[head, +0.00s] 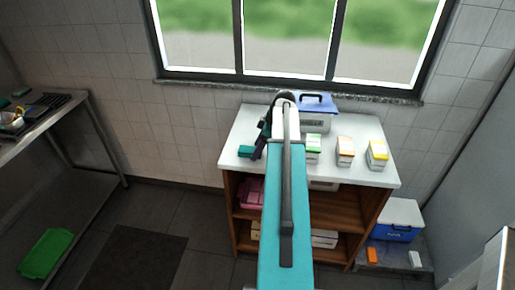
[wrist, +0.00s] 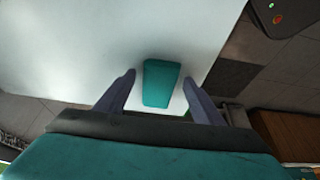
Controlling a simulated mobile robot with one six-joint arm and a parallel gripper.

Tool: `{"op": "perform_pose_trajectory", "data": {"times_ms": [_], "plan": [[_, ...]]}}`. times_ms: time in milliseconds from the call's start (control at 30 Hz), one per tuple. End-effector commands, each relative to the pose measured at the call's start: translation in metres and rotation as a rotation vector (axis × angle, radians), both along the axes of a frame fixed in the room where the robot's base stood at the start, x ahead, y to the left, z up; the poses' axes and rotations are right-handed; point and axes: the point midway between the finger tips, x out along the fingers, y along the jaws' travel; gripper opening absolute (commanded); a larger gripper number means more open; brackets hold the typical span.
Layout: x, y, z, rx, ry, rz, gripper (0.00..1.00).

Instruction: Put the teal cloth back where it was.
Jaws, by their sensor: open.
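The teal cloth (head: 246,151) is a small folded block at the left front of the white cabinet top (head: 365,178). In the wrist view the cloth (wrist: 162,88) appears between the two spread fingers, with white showing on both sides of it. My gripper (head: 257,152) is just right of the cloth in the head view, pointing down. It also shows in the wrist view (wrist: 160,77), open, with no finger clearly touching the cloth. Whether the cloth rests fully on the top is hard to tell.
Green (head: 313,143), orange (head: 345,147) and yellow (head: 377,151) topped cartons stand right of my arm. A metal table (head: 45,120) with a dark rack is at the left. A blue cooler (head: 397,222) is at the lower right.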

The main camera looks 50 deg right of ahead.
Motion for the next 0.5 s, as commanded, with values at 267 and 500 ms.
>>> {"op": "perform_pose_trajectory", "data": {"times_ms": [267,500], "plan": [[-0.001,-0.001,0.007,0.0,0.0,0.0,0.62],[-0.009,-0.006,0.025,-0.002,-0.001,-0.001,0.62]]}}
